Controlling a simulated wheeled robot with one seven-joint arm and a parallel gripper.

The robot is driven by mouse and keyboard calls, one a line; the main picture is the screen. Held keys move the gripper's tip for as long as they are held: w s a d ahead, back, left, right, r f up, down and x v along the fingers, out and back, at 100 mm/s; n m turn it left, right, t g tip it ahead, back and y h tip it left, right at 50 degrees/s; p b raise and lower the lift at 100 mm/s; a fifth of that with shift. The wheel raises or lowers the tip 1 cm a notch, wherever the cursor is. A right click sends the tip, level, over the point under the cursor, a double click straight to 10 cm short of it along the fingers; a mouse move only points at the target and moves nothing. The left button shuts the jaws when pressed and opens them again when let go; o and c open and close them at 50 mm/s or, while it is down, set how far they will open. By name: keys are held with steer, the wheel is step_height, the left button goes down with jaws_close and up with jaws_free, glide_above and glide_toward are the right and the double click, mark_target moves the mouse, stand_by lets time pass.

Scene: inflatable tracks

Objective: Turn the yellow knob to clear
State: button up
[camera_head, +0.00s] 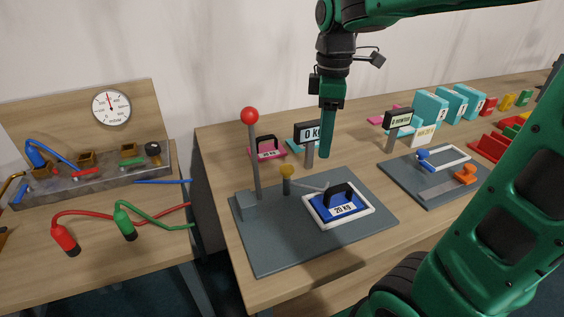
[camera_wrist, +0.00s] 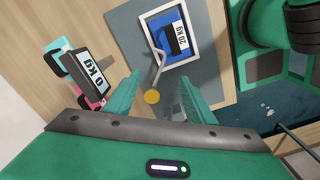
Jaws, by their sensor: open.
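The yellow knob (camera_head: 287,170) tops a short grey post on the dark grey board (camera_head: 270,243), left of the scale's blue and white platform. In the wrist view the knob (camera_wrist: 152,97) shows below the gap between my fingertips. My gripper (camera_head: 326,155) points down above the board, to the right of the knob and higher than it, with the fingers apart and empty. The 0 KG display (camera_head: 307,132) stands behind the knob; it also shows in the wrist view (camera_wrist: 90,75). A metal rod runs from near the knob toward the platform.
A 20 KG weight (camera_head: 341,201) sits on the platform (camera_head: 365,210). A tall lever with a red ball (camera_head: 250,116) rises left of the knob. A second board (camera_head: 410,188) with a blue and an orange handle lies to the right. A pink weight (camera_head: 267,150) stands behind.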

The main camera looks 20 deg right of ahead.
mark_target(287, 168)
steer(key=w+a+r+n, duration=0.2)
steer(key=w+a+n, duration=0.3)
steer(key=a+n, duration=0.15)
steer(key=f, duration=1.1)
steer(key=shift+a, duration=0.25)
